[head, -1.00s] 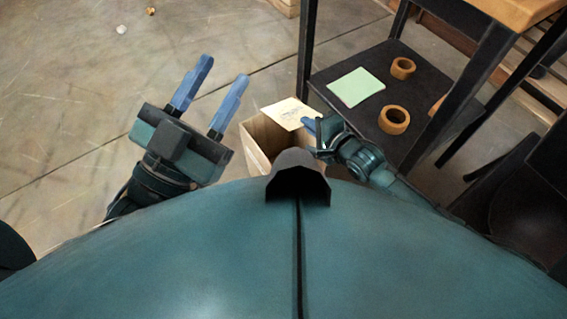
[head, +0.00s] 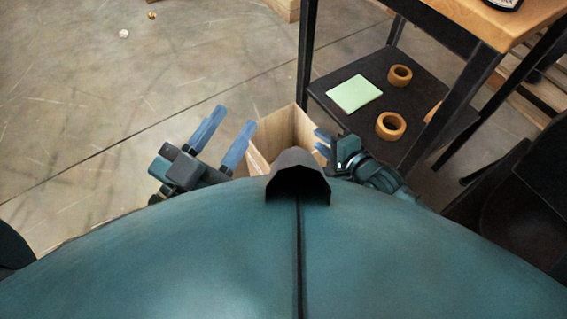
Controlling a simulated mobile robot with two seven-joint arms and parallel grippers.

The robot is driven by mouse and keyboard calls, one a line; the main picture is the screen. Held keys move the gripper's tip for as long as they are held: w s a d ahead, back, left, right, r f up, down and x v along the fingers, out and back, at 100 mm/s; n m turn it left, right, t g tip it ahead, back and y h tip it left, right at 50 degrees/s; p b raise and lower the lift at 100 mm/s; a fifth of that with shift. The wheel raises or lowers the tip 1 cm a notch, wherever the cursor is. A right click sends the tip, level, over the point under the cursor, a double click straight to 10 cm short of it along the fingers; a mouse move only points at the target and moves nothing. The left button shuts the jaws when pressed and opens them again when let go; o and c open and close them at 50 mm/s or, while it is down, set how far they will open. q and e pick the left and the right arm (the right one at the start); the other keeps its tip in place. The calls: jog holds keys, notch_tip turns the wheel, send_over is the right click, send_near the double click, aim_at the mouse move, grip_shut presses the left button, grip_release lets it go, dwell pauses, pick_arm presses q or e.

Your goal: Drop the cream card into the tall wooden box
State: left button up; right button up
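The tall wooden box (head: 292,124) stands on the floor in the middle of the head view, open at the top. My own body hides its lower front. The cream card does not show now; the deep inside of the box is hidden. My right gripper (head: 319,140) is at the right rim of the box, its two blue fingers apart with no card seen between them. My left gripper (head: 234,117) is open and empty, just left of the box.
A dark low shelf (head: 365,118) of a table stands to the right, holding a light green sheet (head: 354,93) and orange rings (head: 391,125). A table leg (head: 307,50) rises close behind the box.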

jog(key=p+v, duration=0.2)
jog(key=v, duration=0.5)
dwell(0.3)
